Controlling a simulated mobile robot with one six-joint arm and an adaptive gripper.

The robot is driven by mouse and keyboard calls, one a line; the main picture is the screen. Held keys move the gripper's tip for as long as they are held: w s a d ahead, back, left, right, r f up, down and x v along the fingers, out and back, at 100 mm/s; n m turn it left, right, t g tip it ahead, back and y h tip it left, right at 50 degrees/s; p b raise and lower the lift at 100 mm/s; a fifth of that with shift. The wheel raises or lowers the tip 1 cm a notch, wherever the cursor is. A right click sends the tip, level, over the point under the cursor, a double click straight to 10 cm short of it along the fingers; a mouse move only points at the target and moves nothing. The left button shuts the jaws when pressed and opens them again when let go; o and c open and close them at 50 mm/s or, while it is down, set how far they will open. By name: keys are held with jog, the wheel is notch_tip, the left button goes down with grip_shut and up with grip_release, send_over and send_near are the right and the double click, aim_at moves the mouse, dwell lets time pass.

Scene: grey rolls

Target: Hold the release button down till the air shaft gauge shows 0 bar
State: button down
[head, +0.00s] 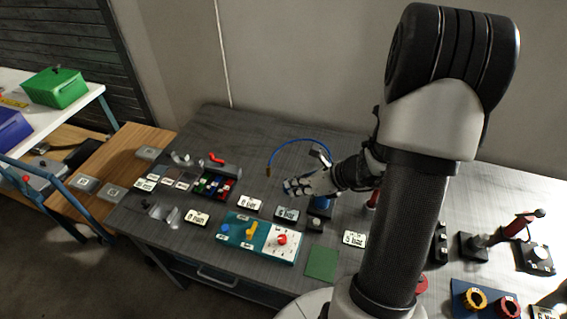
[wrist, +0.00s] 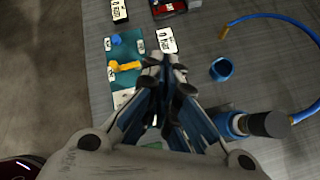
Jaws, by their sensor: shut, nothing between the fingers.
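My gripper (head: 291,187) is shut and empty, held above the grey table's middle. In the wrist view its closed fingers (wrist: 165,75) point toward the teal panel (wrist: 125,45). That panel also shows in the head view (head: 236,240), carrying a blue round part (head: 225,228), a yellow lever (head: 252,230) and, on a white plate, a red knob (head: 282,239). A blue cylinder (wrist: 222,69) stands right of the fingertips in the wrist view, apart from them. I cannot tell which part is the release button. No gauge reading is legible; some of the area under my gripper is hidden.
A blue hose (head: 290,144) arches behind my gripper. Several small white labels stand about, one of them right of the panel (head: 354,239). A green square (head: 321,263) lies near the front edge. A tray of coloured parts (head: 214,186) is at left. My arm hides part of the right side.

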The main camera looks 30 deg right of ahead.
aim_at(319, 220)
jog(key=s+d+f+m+h+p, duration=0.1)
jog(key=s+d+f+m+h, duration=0.1)
jog(key=d+f+m, duration=0.4)
jog(key=shift+s+d+f+m+t, duration=0.35)
jog(key=shift+s+d+m, duration=0.2)
jog(key=shift+d+m, duration=0.5)
notch_tip(319, 220, down, 9)
jog(key=b, duration=0.6)
jog(key=shift+r+b, duration=0.15)
jog(key=shift+b, duration=0.25)
jog(key=shift+f+b, duration=0.4)
jog(key=shift+f+b, duration=0.45)
jog(key=shift+f, duration=0.1)
dwell(0.5)
jog(key=shift+a, duration=0.1)
dwell(2.7)
jog(key=shift+r+p, duration=0.8)
jog(key=shift+r, duration=0.2)
